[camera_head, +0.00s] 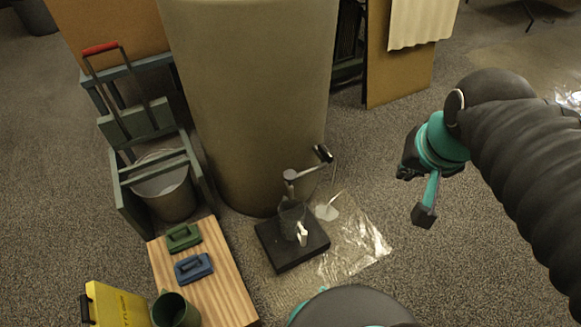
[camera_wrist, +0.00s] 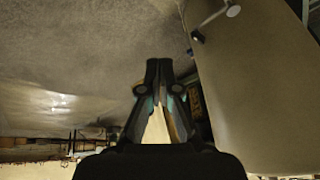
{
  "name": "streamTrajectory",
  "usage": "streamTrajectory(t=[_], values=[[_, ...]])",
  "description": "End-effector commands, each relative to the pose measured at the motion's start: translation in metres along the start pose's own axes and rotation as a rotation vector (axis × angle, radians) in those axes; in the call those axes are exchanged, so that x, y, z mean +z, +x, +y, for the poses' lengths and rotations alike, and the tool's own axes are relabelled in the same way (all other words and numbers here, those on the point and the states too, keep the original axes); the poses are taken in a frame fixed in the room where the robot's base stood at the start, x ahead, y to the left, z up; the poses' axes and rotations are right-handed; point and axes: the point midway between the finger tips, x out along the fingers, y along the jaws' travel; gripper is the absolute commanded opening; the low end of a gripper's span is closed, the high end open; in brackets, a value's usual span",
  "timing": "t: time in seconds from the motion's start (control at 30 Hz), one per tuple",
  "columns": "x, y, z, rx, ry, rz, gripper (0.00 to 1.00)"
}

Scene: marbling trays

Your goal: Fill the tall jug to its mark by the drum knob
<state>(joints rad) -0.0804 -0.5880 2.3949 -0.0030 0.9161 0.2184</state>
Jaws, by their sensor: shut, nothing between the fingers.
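The large beige drum (camera_head: 250,100) stands at the centre back. A grey tap arm ending in a black knob (camera_head: 322,153) sticks out low on its front. A clear jug (camera_head: 290,217) with a white part at its side stands on a black block (camera_head: 290,250) under the tap. Its mark and fill level are too small to tell. My gripper (camera_head: 404,173) is to the right of the knob, apart from it, in the air. In the wrist view my gripper (camera_wrist: 160,62) is shut and empty.
A clear plastic sheet (camera_head: 355,245) with a pale puddle (camera_head: 327,212) lies around the block. At left are a wooden board (camera_head: 222,277) with green and blue blocks, a dark green cup (camera_head: 168,312), a yellow box (camera_head: 115,305) and a frame with a bucket (camera_head: 168,195).

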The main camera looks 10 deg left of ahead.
Motion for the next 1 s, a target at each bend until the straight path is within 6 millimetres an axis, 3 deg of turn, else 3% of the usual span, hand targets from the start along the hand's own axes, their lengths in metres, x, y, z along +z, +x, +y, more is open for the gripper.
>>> streamTrajectory(t=[0.2, 0.5, 0.8, 1.0], values=[[-0.046, 0.029, -0.047, 0.002, 0.189, -0.115, 0.0], [-0.086, 0.091, -0.126, 0.07, 0.452, -0.25, 0.0], [-0.091, 0.164, -0.205, 0.187, 0.68, -0.335, 0.0], [-0.086, 0.191, -0.232, 0.236, 0.759, -0.352, 0.0]])
